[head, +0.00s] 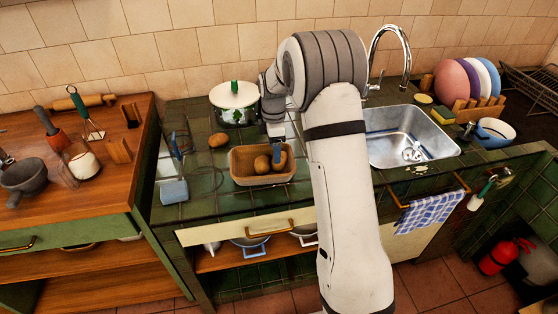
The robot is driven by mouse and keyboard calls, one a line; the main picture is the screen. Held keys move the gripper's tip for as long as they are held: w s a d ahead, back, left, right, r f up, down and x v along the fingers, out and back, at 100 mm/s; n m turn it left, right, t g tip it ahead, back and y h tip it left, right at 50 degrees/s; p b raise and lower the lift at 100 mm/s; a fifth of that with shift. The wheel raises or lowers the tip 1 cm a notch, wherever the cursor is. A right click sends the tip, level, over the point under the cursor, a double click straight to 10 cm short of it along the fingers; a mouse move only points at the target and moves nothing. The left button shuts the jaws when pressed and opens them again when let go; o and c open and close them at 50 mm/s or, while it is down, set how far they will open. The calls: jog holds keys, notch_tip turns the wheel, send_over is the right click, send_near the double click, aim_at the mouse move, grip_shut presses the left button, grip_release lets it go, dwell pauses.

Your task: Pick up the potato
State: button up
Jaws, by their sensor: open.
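The tan rectangular dish (245,181) holds rounded brown items that look like potatoes (262,164). My gripper (276,130) is above the counter, behind the dish and right of the loose potato, apart from it. It points down and is open. Its fingertips are small and hard to make out.
A lidded pot (234,104) stands behind the potato. A pale blue block (173,191) is at the counter's left front. The sink (400,140) is to the right. A wooden worktop (75,205) with utensils is left. Bare tiles surround the loose potato.

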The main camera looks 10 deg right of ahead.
jog(key=f, duration=0.4)
jog(key=shift+s+d+f, duration=0.1)
jog(key=shift+s+f, duration=0.1)
jog(key=c, duration=0.6)
